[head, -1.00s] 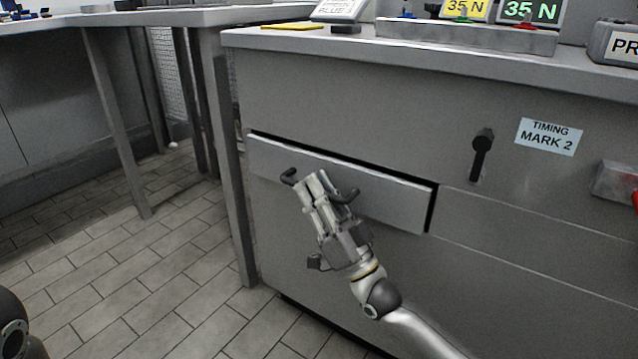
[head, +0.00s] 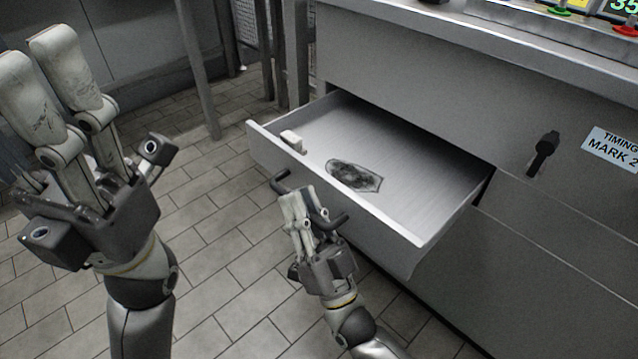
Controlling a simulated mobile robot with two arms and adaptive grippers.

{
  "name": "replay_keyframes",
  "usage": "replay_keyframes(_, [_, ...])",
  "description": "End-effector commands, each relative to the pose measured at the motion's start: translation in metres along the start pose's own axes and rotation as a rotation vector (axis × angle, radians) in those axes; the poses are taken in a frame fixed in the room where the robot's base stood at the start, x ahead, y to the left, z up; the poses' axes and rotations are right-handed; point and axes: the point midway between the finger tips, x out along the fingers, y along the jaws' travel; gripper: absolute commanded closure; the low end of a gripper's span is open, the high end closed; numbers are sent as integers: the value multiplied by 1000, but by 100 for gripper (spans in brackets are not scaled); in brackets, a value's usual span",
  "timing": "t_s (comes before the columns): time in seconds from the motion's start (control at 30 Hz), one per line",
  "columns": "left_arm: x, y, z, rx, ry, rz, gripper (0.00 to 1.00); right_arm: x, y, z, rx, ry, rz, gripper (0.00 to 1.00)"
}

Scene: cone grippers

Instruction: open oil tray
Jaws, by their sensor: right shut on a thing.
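The oil tray (head: 420,170) is a grey metal drawer, pulled well out of the cabinet. A dark oily patch (head: 354,176) and a small whitish block (head: 292,140) lie inside it. A dark bar handle (head: 335,220) is on its front panel. My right gripper (head: 296,204) is shut on the handle, and its fingers hide the handle's middle. My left gripper (head: 48,45) is raised at the left, close to the camera and away from the tray. Its two pale fingers point up, a gap between them, with nothing seen in it.
The grey cabinet (head: 400,60) fills the right side, with a black lever (head: 543,153) and a "TIMING MARK 2" label (head: 612,147). Table legs (head: 196,70) stand at the back left. The tiled floor (head: 225,240) before the tray is clear.

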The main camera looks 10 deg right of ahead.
Motion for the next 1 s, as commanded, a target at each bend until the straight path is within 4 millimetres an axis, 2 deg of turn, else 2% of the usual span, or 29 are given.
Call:
replay_keyframes(0.17, [-1, 0, 1, -1, -9, -3, 60, -2, -8, 2, -1, -1, 0, 100])
replay_keyframes(0.5, [-2, 0, 1, -2, -9, -3, 60, -3, -8, 2, 0, -2, 0, 100])
replay_keyframes(0.53, [-2, 0, 1, -2, -9, -3, 60, -3, -8, 2, 0, -2, 0, 87])
replay_keyframes(0.6, [-2, 0, 1, -2, -9, -3, 60, -3, -8, 2, 0, -2, 0, 79])
replay_keyframes(0.87, [-2, 0, 1, -1, -9, -3, 60, -2, -8, 2, 0, -1, 0, 79])
replay_keyframes(1.0, [-2, 0, 1, -1, -9, -2, 60, -9, -8, 3, 0, -4, 1, 79])
